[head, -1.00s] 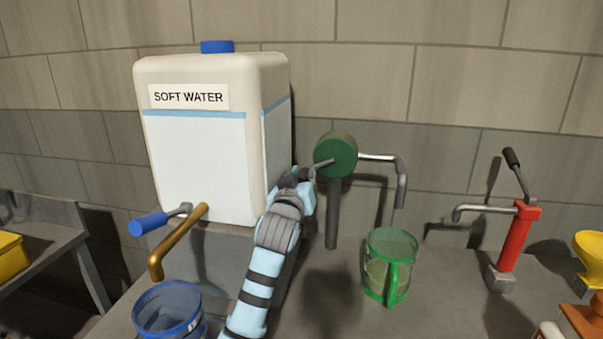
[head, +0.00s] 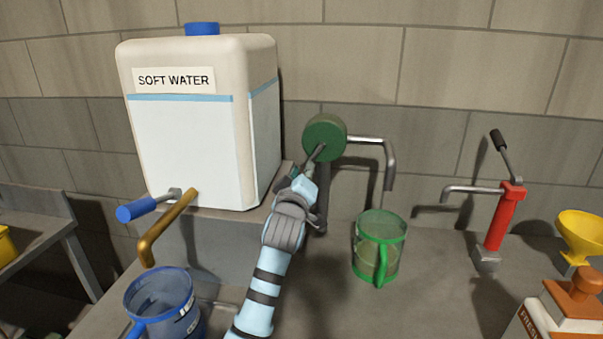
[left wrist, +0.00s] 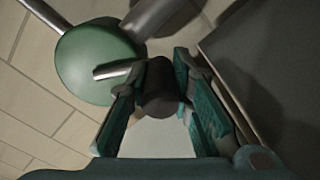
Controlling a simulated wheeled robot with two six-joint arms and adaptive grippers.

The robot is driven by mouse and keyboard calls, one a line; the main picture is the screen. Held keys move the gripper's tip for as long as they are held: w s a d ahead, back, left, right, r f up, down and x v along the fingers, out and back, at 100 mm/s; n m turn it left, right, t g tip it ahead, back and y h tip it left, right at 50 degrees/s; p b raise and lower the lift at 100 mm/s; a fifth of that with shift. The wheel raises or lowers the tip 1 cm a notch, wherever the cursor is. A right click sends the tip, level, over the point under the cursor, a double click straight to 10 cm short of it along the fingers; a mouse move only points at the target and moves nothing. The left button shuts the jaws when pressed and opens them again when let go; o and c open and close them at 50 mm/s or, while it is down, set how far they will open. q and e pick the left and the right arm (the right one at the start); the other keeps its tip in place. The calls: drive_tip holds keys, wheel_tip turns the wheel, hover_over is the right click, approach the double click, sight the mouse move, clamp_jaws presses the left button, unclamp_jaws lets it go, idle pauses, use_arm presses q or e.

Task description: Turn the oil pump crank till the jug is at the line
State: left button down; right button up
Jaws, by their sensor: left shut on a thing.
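The oil pump (head: 325,137) is a green drum on a dark post, with a grey spout (head: 388,165) bent down at its right. The green see-through jug (head: 380,245) stands upright below the spout; its fill level and line cannot be read clearly. My left gripper (head: 303,182) is at the crank, below and left of the drum. In the left wrist view its fingers (left wrist: 158,98) are shut around the dark crank handle (left wrist: 165,88), beside the green drum (left wrist: 98,65). The gripper partly hides the crank in the head view. My right gripper is not in view.
A white soft water tank (head: 190,150) with a brass tap (head: 165,228) and a blue jug (head: 160,300) stand at left. A red hand pump (head: 500,220), a yellow funnel (head: 582,235) and an orange-topped container (head: 570,310) stand at right. Bench between is clear.

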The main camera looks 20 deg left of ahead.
use_arm(q)
drive_tip(key=shift+f, duration=0.1)
drive_tip(key=c, duration=1.4)
unclamp_jaws()
drive_tip(key=shift+d, duration=0.1)
drive_tip(key=shift+a, duration=0.2)
drive_tip(key=shift+s, duration=0.1)
drive_tip(key=v, duration=0.7)
drive_tip(key=shift+s, duration=0.15)
